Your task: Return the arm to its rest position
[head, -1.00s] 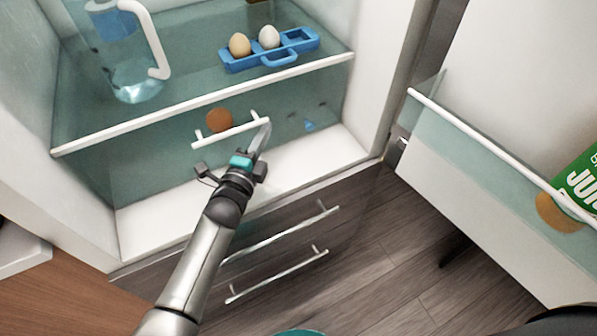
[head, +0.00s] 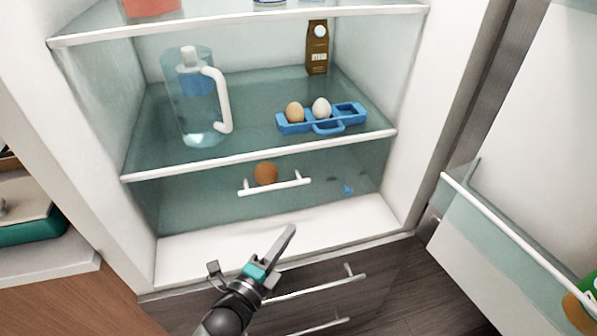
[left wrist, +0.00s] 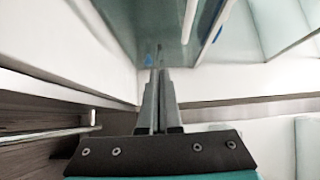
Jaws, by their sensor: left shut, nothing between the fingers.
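My left gripper (head: 287,238) is in the lower middle of the head view, in front of the open fridge's white floor (head: 215,242). Its fingers are shut with nothing between them, and it is apart from the drawer handle (head: 275,186) above it. In the left wrist view its closed fingers (left wrist: 159,78) point toward the fridge's inside corner. My right gripper is in neither current view.
A shelf holds a glass pitcher (head: 190,105), a blue egg tray (head: 350,115) with two eggs and a brown carton (head: 317,48). A round brown thing (head: 266,173) shows behind the drawer front. The open door with its rack (head: 500,222) stands at the right.

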